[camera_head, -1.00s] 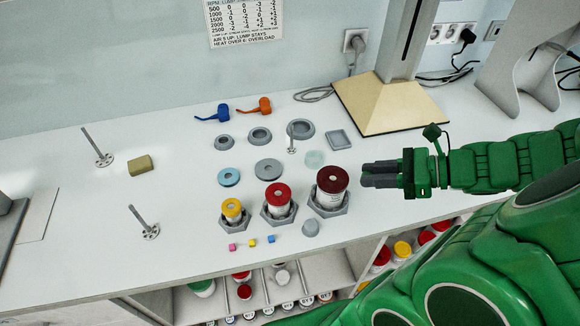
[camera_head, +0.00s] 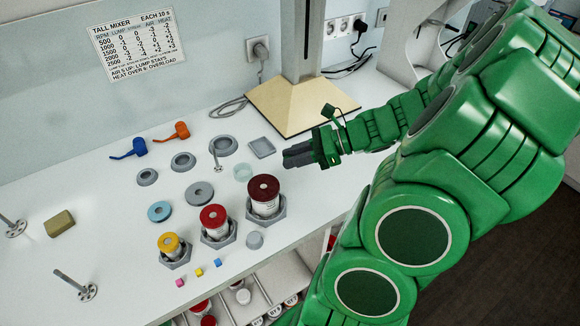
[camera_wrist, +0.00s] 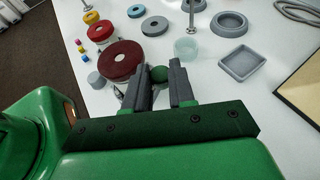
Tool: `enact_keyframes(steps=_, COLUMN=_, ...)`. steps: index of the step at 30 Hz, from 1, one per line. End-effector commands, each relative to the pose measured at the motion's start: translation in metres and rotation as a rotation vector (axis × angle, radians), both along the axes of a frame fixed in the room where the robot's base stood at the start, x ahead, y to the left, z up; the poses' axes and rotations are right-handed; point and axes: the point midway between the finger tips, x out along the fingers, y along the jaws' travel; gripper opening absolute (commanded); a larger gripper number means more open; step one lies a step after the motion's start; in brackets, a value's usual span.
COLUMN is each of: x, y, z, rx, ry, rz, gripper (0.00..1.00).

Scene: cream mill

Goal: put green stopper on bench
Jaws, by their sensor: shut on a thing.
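The green stopper (camera_wrist: 159,73) shows as a small round green knob between my fingertips in the wrist view. My gripper (camera_wrist: 160,84) is shut on it. In the head view my gripper (camera_head: 286,158) is over the bench (camera_head: 115,215), just behind and right of the jar with the dark red lid (camera_head: 264,185). The fingers hide the stopper there. I cannot tell the exact height of the stopper above the bench.
Jars with red (camera_head: 214,216) and yellow (camera_head: 169,243) lids stand in grey hex holders. Behind them are grey rings, a pale glass dish (camera_head: 242,173) and a square grey tray (camera_head: 261,148). A beige stand base (camera_head: 300,105) is at the back. Bare bench lies front left.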

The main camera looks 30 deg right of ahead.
Motion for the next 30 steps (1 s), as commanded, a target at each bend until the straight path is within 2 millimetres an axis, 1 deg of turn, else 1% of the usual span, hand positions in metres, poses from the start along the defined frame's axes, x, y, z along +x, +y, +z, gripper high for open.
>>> enact_keyframes(steps=6, x=0.016, y=-0.005, z=-0.022, rx=0.004, ry=0.003, rz=0.003, gripper=0.00)
enact_keyframes(steps=15, x=0.036, y=-0.013, z=-0.047, rx=0.003, ry=0.002, rz=0.002, gripper=0.00)
enact_keyframes(steps=26, x=0.044, y=-0.016, z=-0.058, rx=0.001, ry=0.000, rz=0.003, gripper=0.00)
enact_keyframes(steps=30, x=0.046, y=-0.017, z=-0.070, rx=0.002, ry=0.002, rz=0.001, gripper=0.00)
